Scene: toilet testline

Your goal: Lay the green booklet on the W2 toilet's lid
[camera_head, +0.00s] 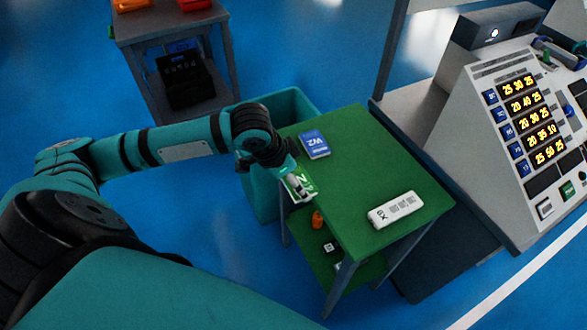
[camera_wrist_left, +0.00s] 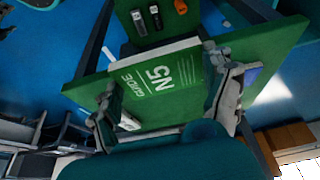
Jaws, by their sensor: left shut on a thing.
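The green booklet (camera_head: 300,183) is in my left gripper (camera_head: 297,186), over the left edge of the green table. No toilet or lid is in view. My right gripper is not in view.
On the green table (camera_head: 350,175) lie a blue W2 booklet (camera_head: 314,144) and a white labelled block (camera_head: 396,210). Small items, one orange (camera_head: 317,219), lie on its lower shelf. A teal bin (camera_head: 262,195) stands beside it. A console (camera_head: 520,130) stands right.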

